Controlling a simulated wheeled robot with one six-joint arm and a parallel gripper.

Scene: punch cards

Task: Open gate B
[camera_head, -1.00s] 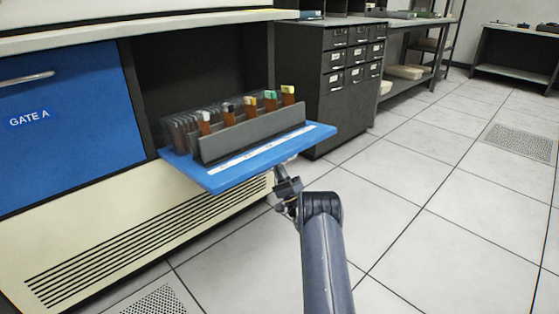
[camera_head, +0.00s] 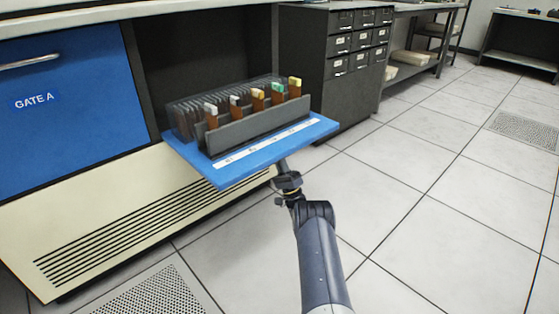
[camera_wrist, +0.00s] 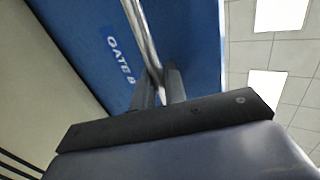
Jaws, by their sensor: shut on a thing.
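Gate B (camera_head: 235,178) is the blue panel folded down like a shelf from the dark opening right of gate A. Its label, "GATE B", and its metal bar handle show in the wrist view on the blue face (camera_wrist: 85,45). The handle (camera_wrist: 138,30) runs between the fingers of my gripper (camera_wrist: 160,84), which is shut on it. In the head view my gripper (camera_head: 284,168) is below the panel's front edge, its fingertips hidden by the panel. A grey rack (camera_head: 262,126) of brown cards with coloured tabs stands over the open panel.
Gate A (camera_head: 60,120) is closed at the left, with its own handle (camera_head: 28,62). A cream vented panel (camera_head: 150,215) lies below. A dark drawer cabinet (camera_head: 345,60) stands right behind gate B. The tiled floor to the right is clear.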

